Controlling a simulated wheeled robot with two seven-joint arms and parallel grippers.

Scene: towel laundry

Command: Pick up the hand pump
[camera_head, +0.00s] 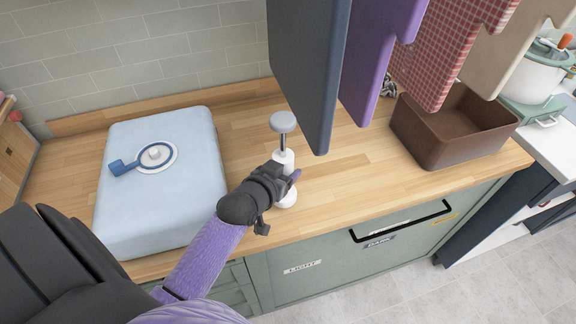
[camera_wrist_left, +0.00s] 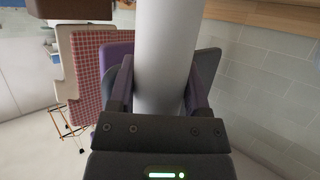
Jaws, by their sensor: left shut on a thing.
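The hand pump (camera_head: 283,158) stands upright on the wooden counter, white with a dark rod and a grey-white round top. My left gripper (camera_head: 292,178) is shut around its white body, low on the pump. In the left wrist view the pump's white cylinder (camera_wrist_left: 166,55) runs between the two fingers of my left gripper (camera_wrist_left: 160,95), which touch it on both sides. The pump's foot shows just below the gripper and seems to be on or very near the counter. My right gripper is not in view.
A pale blue vacuum bag (camera_head: 190,205) with a round valve (camera_head: 155,155) lies left on the counter (camera_head: 345,170). Towels, dark blue (camera_head: 308,70), purple (camera_head: 373,60), red checked (camera_head: 450,50) and beige, hang above right. A brown box (camera_head: 440,145) stands at the right.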

